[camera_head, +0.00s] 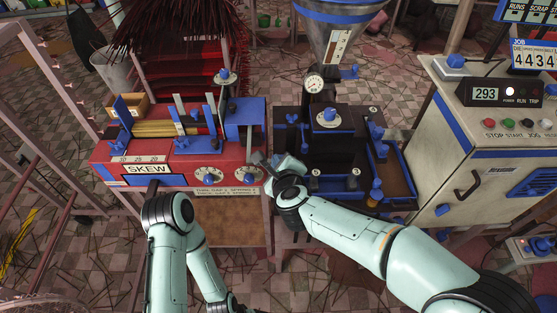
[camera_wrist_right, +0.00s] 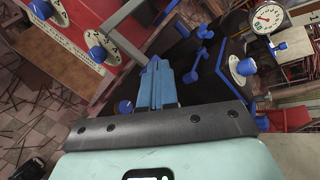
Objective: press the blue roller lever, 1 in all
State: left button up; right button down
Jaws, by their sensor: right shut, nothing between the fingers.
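My right gripper (camera_head: 268,160) is shut and empty in the gap between the red machine and the dark machine. In the right wrist view its fingers (camera_wrist_right: 160,85) are together and point up the picture. A small blue lever (camera_head: 291,118) sits on the left of the dark machine's top, beyond my fingertips. It seems to be the blue arm with rounded ends (camera_wrist_right: 204,38) in the right wrist view, apart from the fingers; I cannot tell for sure that it is the roller lever. My left arm is folded at the bottom; its dark end is at the lower edge, with fingers not distinguishable.
The red machine (camera_head: 112,168) with its SKEW label and dials stands on the left. A grey bar (camera_wrist_right: 120,18) crosses close to my fingertips. A hopper (camera_head: 332,40) and gauge (camera_head: 314,84) rise behind. A pale control cabinet (camera_head: 450,150) stands right.

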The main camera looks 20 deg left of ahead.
jog(key=shift+s+d+r+p, duration=0.1)
jog(key=shift+s+r+p, duration=0.1)
jog(key=shift+r+p, duration=0.45)
jog(key=shift+s+d+r+p, duration=0.15)
jog(key=shift+r+p, duration=0.35)
jog(key=shift+r, duration=0.25)
jog(key=shift+a+r, duration=0.1)
jog(key=shift+a, duration=0.05)
jog(key=r+p, duration=0.2)
jog(key=s+r+p, duration=0.1)
jog(key=r+p, duration=0.1)
jog(key=shift+s+d+r, duration=0.15)
jog(key=shift+d+r, duration=0.05)
jog(key=shift+r, duration=0.1)
jog(key=shift+f, duration=0.1)
